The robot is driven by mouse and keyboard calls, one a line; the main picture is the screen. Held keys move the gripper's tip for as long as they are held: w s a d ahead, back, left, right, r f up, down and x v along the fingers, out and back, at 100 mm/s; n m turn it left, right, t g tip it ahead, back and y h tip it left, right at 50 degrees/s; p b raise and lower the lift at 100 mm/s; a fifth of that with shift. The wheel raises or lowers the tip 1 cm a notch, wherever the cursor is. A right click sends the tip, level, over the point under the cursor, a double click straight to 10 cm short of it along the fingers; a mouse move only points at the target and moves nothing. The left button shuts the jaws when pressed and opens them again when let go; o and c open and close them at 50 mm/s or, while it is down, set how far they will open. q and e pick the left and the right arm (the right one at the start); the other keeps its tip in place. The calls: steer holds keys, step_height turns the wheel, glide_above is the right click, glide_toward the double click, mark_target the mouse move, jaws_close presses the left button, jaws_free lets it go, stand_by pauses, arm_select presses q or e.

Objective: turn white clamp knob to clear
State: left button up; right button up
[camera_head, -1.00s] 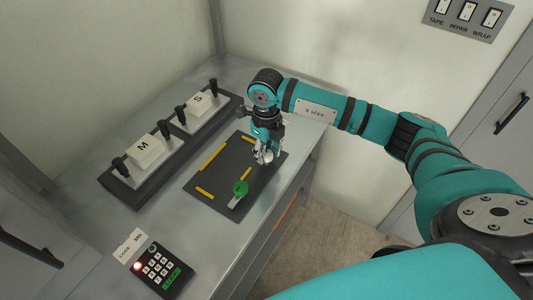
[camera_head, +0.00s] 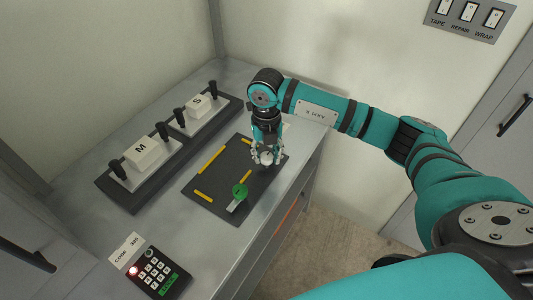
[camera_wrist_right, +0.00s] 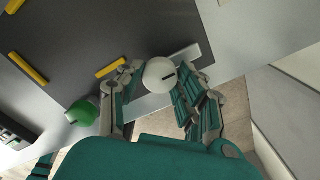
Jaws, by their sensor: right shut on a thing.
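The white clamp knob (camera_head: 267,158) stands near the right edge of the dark plate (camera_head: 215,192). In the right wrist view the white knob (camera_wrist_right: 160,75) is round with a short dark mark on top, and a grey bar (camera_wrist_right: 188,54) shows beside it. My right gripper (camera_head: 266,156) comes from above, with one finger on each side of the knob, shut on it. In the wrist view the right gripper (camera_wrist_right: 161,78) also has the knob between its fingertips. My left gripper is not in view.
A green knob (camera_head: 240,190) with a grey bar stands nearby on the plate. Yellow strips (camera_head: 211,160) mark the plate. Blocks M (camera_head: 143,151) and S (camera_head: 199,103) sit in holders with black handles behind. A keypad (camera_head: 157,270) with a red light is at the front.

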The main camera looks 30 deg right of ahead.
mark_target(266, 156)
steer(key=shift+w+r, duration=0.1)
steer(key=o, duration=1.1)
steer(key=shift+o, duration=0.2)
step_height(266, 156, up, 12)
stand_by(0.3)
